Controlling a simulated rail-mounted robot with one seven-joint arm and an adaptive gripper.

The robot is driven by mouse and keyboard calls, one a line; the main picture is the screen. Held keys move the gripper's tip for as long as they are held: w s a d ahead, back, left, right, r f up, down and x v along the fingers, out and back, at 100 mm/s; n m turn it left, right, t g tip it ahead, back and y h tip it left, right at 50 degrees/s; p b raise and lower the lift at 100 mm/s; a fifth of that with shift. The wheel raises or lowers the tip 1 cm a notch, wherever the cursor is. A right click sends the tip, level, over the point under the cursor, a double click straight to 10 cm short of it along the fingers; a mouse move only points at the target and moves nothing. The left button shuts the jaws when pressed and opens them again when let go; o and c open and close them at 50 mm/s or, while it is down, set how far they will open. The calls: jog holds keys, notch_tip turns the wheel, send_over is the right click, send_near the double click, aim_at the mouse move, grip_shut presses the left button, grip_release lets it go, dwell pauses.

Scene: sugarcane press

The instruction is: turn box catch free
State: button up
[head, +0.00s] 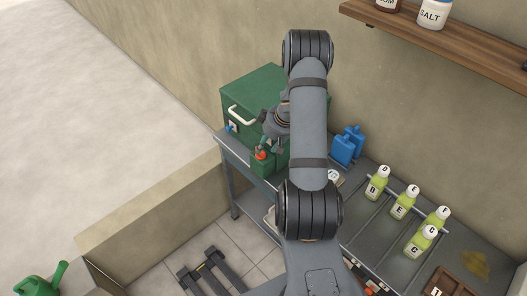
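A green box (252,92) with a white handle (241,114) stands at the far left end of the grey bench, against the wall. A small blue and white fitting (232,127) shows low on its front, below the handle; I cannot tell whether it is the catch. My gripper (265,146) points down in front of the box's right part, close to a small orange-red part (262,154) above a smaller green block (264,167). I cannot tell whether it touches that part. My arm hides the box's right side, and the fingers are too small to read.
Blue containers (346,146) stand right of my arm. Several yellow-green lettered bottles (404,203) stand along the bench (372,236). A wooden shelf (450,36) with jars is on the wall above. A low wall (150,215) and a green watering can (40,284) are at left.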

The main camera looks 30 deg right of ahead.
aim_at(263, 151)
jog(key=shift+b+x, duration=0.35)
jog(key=shift+x, duration=1.75)
jog(key=shift+r, duration=0.1)
jog(key=shift+c, duration=0.2)
jog(key=c, duration=0.8)
grip_shut()
